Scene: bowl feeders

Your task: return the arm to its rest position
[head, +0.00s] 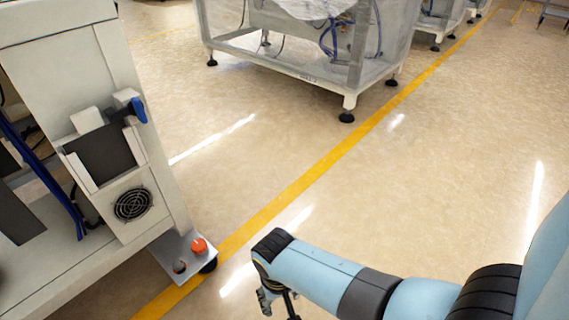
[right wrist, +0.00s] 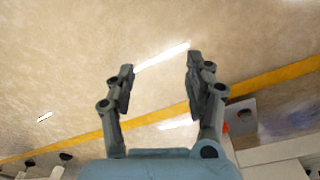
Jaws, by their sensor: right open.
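My right arm (head: 315,275) comes in from the lower right of the head view, light blue with dark joints. My right gripper (head: 268,301) hangs at its end, partly hidden by the arm and near the bottom edge. My left gripper is not in view.
A white machine cabinet (head: 150,180) stands at the left, with an orange button (head: 199,245) on its low corner plate. A framed machine (head: 300,82) stands at the back. A yellow line (head: 330,155) crosses the floor. The floor at right (head: 460,150) is clear.

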